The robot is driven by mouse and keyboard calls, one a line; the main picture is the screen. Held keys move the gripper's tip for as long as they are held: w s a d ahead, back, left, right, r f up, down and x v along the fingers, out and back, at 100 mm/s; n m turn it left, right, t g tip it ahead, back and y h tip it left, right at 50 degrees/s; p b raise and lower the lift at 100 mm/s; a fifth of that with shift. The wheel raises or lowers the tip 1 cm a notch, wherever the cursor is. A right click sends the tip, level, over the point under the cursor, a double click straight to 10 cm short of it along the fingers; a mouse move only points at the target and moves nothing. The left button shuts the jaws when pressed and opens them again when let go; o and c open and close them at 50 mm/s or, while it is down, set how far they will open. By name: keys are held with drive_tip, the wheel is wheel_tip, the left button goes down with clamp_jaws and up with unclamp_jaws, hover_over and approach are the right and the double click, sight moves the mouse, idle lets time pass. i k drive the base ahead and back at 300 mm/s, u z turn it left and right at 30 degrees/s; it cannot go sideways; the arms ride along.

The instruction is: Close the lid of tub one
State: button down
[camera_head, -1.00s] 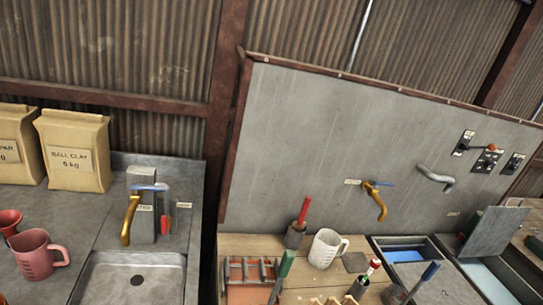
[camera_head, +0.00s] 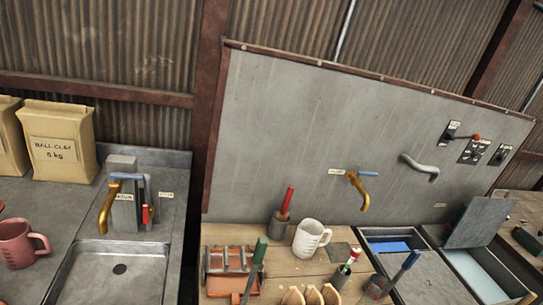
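Two sunken tubs sit at the right of the wooden bench. The right tub (camera_head: 480,278) has a pale inside, and its grey lid (camera_head: 478,222) stands up, tilted, at its back edge. The left tub (camera_head: 365,233) shows blue inside at its back and a grey surface in front. My gripper is not in view.
A white jug (camera_head: 311,238), a pot with a red-handled tool (camera_head: 283,215) and a red-framed rack (camera_head: 232,265) stand on the bench. Brass tap (camera_head: 357,190) and grey spout (camera_head: 418,167) stick out from the wall panel. A sink (camera_head: 112,272) is at left.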

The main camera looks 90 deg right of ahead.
sight(484, 216)
drive_tip(key=u, duration=0.05)
drive_tip(key=k, duration=2.75)
drive_tip(key=z, duration=2.4)
drive_tip(key=i, duration=1)
